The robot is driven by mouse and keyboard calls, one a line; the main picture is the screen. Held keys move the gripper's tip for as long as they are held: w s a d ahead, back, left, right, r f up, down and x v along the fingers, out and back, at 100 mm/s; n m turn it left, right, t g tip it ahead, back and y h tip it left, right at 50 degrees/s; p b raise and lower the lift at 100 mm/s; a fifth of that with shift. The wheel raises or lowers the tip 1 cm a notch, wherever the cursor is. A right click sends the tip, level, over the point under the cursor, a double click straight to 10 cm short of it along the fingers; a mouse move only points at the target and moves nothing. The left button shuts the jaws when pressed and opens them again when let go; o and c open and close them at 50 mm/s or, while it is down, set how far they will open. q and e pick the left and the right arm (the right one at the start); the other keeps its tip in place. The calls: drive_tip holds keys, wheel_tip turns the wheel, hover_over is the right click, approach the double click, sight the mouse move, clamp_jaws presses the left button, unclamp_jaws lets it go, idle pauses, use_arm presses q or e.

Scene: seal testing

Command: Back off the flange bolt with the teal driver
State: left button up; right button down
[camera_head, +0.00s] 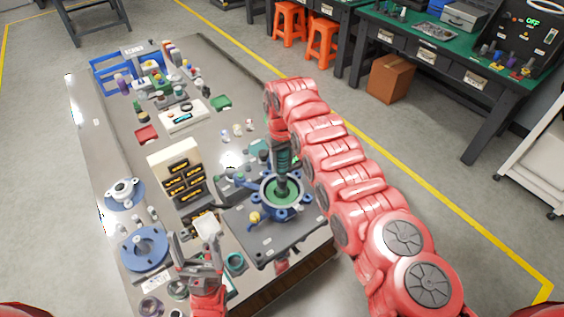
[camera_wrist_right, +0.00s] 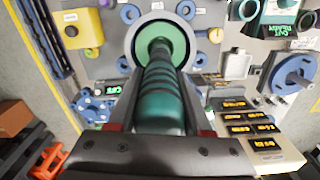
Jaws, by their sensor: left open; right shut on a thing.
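The teal driver (camera_wrist_right: 163,95) is held in my right gripper (camera_wrist_right: 160,125), its two fingers shut on either side of the ribbed handle. In the head view the driver (camera_head: 282,158) stands about upright, its lower end over the green centre of the blue flange (camera_head: 284,196). In the right wrist view the tool end points at the round green face (camera_wrist_right: 185,45). The flange bolt is hidden behind the driver, so I cannot tell whether the tip touches it. My left gripper (camera_head: 199,252) is open and empty, near the front of the table, left of the flange's dark base plate (camera_head: 280,240).
A beige box with dark labelled slots (camera_head: 176,170) stands left of the flange. Blue flanged parts (camera_head: 144,248) lie along the table's left side. A white device (camera_head: 183,117), red and green trays and a blue crate (camera_head: 112,72) are farther back. Small parts crowd the table.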

drive_tip(key=shift+f+b, duration=0.85)
drive_tip(key=shift+f, duration=0.15)
idle(0.5)
drive_tip(key=shift+s+f, duration=0.2)
drive_tip(key=shift+s, duration=0.1)
idle(1.4)
drive_tip(key=shift+w+r+b, duration=0.1)
drive_tip(key=shift+b, duration=0.4)
idle(0.7)
drive_tip(key=shift+r, duration=0.15)
drive_tip(key=shift+r, duration=0.1)
idle(0.9)
drive_tip(key=shift+r+b, duration=0.1)
drive_tip(key=shift+b, duration=0.5)
idle(1.2)
drive_tip(key=shift+w+r, duration=0.1)
drive_tip(key=shift+r, duration=0.05)
